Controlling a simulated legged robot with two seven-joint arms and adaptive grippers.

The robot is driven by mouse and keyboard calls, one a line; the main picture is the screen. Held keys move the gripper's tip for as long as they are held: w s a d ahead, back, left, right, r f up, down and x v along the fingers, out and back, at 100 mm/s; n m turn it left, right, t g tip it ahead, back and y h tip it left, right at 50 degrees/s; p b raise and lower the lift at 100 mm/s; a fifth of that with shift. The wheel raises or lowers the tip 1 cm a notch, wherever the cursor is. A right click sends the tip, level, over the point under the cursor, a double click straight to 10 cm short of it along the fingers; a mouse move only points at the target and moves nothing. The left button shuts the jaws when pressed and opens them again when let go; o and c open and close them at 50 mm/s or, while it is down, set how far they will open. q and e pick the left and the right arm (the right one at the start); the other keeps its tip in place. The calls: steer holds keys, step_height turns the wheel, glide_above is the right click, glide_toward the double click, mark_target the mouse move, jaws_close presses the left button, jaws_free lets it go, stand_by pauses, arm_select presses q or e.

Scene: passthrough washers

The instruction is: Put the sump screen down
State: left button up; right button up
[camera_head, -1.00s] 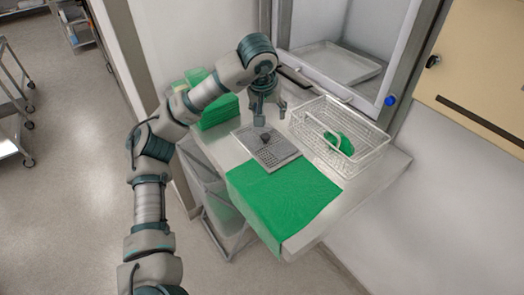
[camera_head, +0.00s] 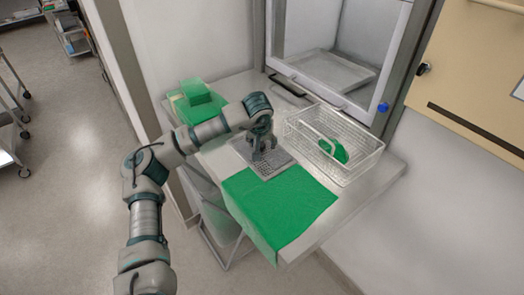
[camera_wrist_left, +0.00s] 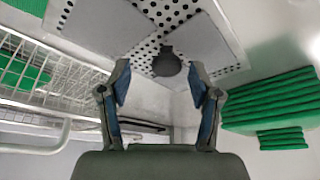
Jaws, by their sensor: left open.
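The sump screen (camera_head: 272,169) is a grey perforated plate lying flat on the metal counter, behind the green cloth. It has a dark round knob, which shows in the left wrist view (camera_wrist_left: 167,62). My left gripper (camera_head: 263,155) is low over the screen and hides the knob in the head view. In the left wrist view its two fingers (camera_wrist_left: 160,80) are spread, with the knob in the gap beyond their tips and no contact visible. My right gripper is not in view.
A wire basket (camera_head: 365,170) with a green item inside stands to the right. A green cloth (camera_head: 280,205) hangs over the counter's front edge. Green folded stacks (camera_head: 200,105) lie at the back left. A hatch with a white tray (camera_head: 335,68) is behind.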

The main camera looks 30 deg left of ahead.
arm_select(q)
steer(key=shift+x, duration=1.1)
steer(key=shift+a+f, duration=0.25)
steer(key=shift+a, duration=0.55)
steer(key=c, duration=0.4)
steer(key=shift+d, duration=0.2)
steer(key=c, duration=0.8)
steer(key=shift+d+r, duration=0.15)
steer(key=shift+d, duration=0.2)
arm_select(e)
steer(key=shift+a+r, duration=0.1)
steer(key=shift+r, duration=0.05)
arm_select(q)
steer(key=shift+r, duration=0.15)
